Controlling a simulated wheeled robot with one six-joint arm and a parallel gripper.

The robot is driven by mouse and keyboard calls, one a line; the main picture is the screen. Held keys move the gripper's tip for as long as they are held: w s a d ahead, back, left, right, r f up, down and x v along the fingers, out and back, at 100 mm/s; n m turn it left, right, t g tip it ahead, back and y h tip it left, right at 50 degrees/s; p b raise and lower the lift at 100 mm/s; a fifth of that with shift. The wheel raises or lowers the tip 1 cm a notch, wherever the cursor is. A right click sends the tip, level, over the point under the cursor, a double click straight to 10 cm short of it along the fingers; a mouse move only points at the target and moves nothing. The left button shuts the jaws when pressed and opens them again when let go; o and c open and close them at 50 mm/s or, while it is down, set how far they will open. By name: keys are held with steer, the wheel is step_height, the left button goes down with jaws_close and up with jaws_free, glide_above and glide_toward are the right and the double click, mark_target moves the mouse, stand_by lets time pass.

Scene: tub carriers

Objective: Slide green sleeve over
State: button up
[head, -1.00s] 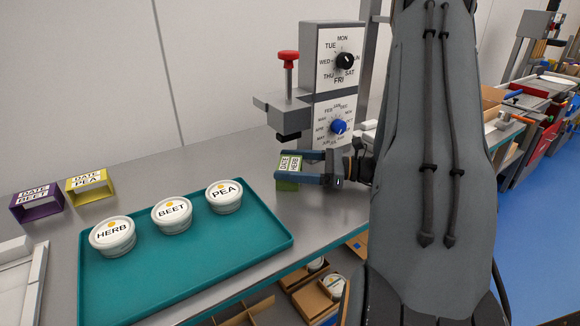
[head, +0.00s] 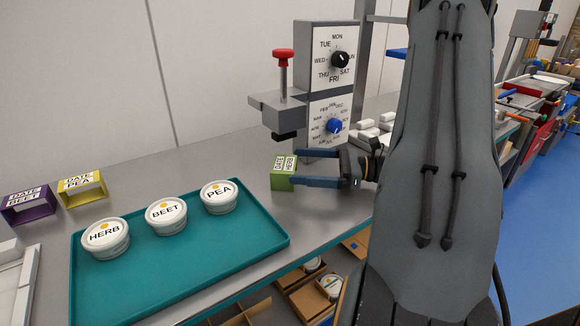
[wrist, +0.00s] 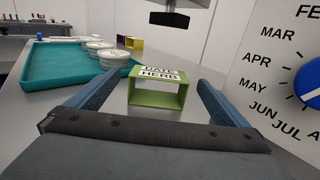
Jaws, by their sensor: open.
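The green sleeve (head: 283,179), labelled DATE HERB, stands on the steel bench below the stamp press. In the wrist view the sleeve (wrist: 156,95) is an open-ended frame with its opening facing me. My gripper (head: 298,168) is open. In the wrist view its two blue fingers (wrist: 150,92) lie to either side of the sleeve, with gaps between them and its walls. The tub labelled HERB (head: 106,238) stands in the teal tray (head: 180,275), with the BEET tub (head: 167,216) and the PEA tub (head: 219,197) beside it.
A press with a red knob (head: 283,55) and a dial panel (head: 322,90) stand behind the sleeve. The purple sleeve (head: 28,207) and yellow sleeve (head: 83,189) stand at the far left. Boxes sit below the bench. Bare bench lies between tray and press.

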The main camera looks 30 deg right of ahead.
steer(key=shift+v, duration=1.2)
